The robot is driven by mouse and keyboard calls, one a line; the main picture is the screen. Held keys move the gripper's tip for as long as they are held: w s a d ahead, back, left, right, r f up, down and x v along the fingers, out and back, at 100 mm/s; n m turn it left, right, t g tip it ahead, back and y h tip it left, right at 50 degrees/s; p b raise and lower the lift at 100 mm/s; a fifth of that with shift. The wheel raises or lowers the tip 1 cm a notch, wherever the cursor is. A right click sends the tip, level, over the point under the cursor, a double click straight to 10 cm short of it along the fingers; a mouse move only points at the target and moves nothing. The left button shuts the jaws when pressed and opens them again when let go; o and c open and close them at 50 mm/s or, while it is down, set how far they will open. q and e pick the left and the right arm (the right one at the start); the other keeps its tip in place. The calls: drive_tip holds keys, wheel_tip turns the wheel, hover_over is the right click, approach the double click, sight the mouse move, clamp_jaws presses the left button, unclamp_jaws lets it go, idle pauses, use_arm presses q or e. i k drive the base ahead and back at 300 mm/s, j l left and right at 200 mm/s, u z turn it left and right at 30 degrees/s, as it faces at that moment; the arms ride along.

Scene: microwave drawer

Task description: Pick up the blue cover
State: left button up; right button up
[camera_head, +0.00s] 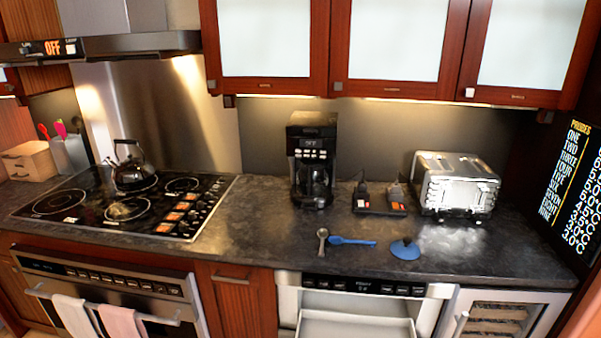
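The blue cover (405,250) is a small round lid with a knob on top. It lies on the dark countertop (265,225), in front of the toaster and near the counter's front edge. Nothing covers it. Neither of my grippers shows in the head view.
A blue utensil (350,241) and a metal spoon (322,240) lie left of the cover. A coffee maker (312,160), a small black stand (380,205) and a silver toaster (456,185) stand behind. Below the counter, a microwave drawer (355,325) is pulled open. A cooktop is at left.

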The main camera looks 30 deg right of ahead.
sight(403, 249)
drive_tip(key=z, duration=1.7)
